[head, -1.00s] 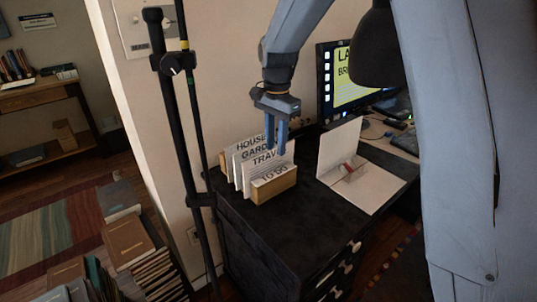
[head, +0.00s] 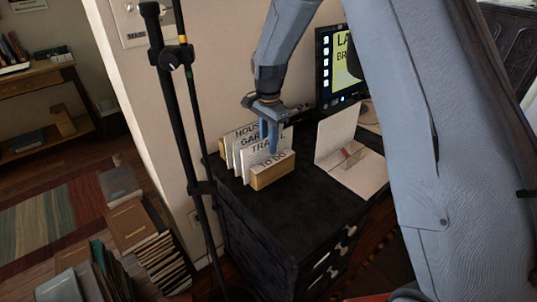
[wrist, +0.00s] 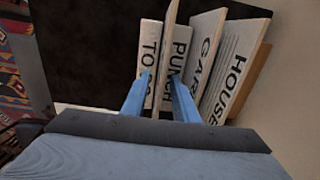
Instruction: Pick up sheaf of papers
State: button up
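The sheaf of papers (head: 250,160) is a row of upright white lettered cards in a wooden holder (head: 272,177) on the black desk. My gripper (head: 270,146) points down into the front of the row. In the wrist view, my gripper (wrist: 159,82) has its two blue fingers apart, one by the "TO DO" card (wrist: 151,36) and the other by the "PUNCH" card (wrist: 181,50). A tall card edge (wrist: 169,40) lies between them. I cannot tell whether either finger touches a card.
An open white folder (head: 352,172) lies right of the holder, before a monitor (head: 325,75). A black stand (head: 183,100) rises close to the desk's left. Book stacks (head: 135,225) cover the floor at lower left. The desk's front top is clear.

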jog(key=shift+f, duration=0.2)
dwell(0.7)
grip_shut()
